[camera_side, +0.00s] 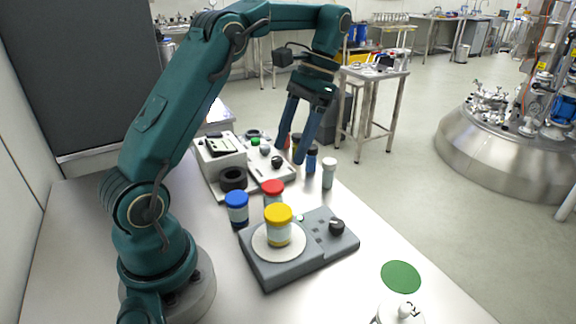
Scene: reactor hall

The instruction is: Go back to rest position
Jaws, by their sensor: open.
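My gripper (291,146) hangs from the green arm, fingers pointing down, over the far part of the bench. Its two blue fingers are spread open and I see nothing held between them. Its lower tips are close in the picture to several small bottles; whether they touch cannot be told. A yellow-lidded jar (279,226) stands upright on the round plate of a grey device (318,253). A red-lidded jar (272,191) stands just behind it, and a blue-lidded jar (237,209) stands to the left.
A white instrument (221,158) with a black ring stands behind the jars. A white-capped bottle (328,173) and a blue bottle (311,158) stand near the right edge of the bench.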

